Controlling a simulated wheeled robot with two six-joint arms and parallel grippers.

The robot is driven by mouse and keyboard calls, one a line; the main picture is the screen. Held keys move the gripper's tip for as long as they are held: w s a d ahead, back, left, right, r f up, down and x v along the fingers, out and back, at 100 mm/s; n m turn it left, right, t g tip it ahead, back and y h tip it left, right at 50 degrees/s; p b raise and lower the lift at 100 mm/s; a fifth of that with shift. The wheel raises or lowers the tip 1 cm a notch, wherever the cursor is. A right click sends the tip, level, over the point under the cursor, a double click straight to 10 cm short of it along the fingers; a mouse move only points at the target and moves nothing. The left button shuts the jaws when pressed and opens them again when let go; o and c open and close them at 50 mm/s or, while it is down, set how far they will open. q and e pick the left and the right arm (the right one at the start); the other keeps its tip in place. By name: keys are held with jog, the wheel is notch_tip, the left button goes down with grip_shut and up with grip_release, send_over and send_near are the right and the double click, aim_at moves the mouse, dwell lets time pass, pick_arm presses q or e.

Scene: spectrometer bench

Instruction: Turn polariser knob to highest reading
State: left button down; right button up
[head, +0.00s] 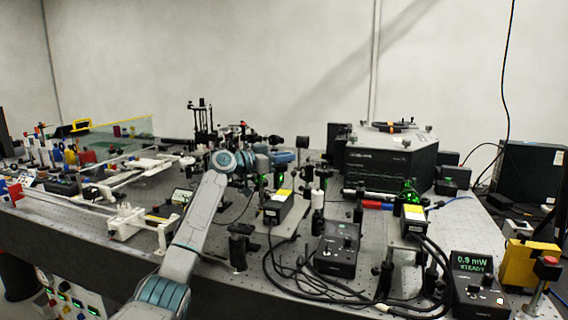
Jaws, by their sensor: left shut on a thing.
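My left arm reaches in from the bottom and bends over the optical bench. Its gripper (262,163) is small and partly hidden among the optics near the middle. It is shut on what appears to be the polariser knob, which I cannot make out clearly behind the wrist. The power meter (472,276) stands at the right front, and its green display (471,264) reads "0.9 mW" and "STEADY". My right gripper is not in view.
A black control box (337,252) and looped black cables lie in front of the optics. A large dark instrument (390,168) stands behind. White rails (118,185) and a clear yellow-edged panel (115,137) are at left. A yellow box (531,262) stands at right.

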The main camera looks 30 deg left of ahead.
pick_arm(q)
jog(key=m+g+h+b, duration=0.2)
jog(key=h, duration=0.1)
jog(key=shift+s+d+m, duration=0.1)
jog(key=shift+d+m, duration=0.05)
jog(key=shift+m, duration=0.15)
jog(key=shift+s+d+r+m+g+h, duration=0.1)
jog(key=shift+m+g+h, duration=0.7)
jog(key=shift+g+h, duration=0.25)
jog(key=shift+s+d+m+g+h+p, duration=0.1)
jog(key=shift+m+g+h+p, duration=0.25)
jog(key=shift+m+g+h, duration=0.6)
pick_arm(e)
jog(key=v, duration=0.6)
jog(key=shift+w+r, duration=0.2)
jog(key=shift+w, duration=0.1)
pick_arm(q)
jog(key=shift+y, duration=0.3)
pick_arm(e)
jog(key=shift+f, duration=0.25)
pick_arm(q)
jog(key=c, duration=1.3)
grip_release()
jog(key=shift+c, duration=0.2)
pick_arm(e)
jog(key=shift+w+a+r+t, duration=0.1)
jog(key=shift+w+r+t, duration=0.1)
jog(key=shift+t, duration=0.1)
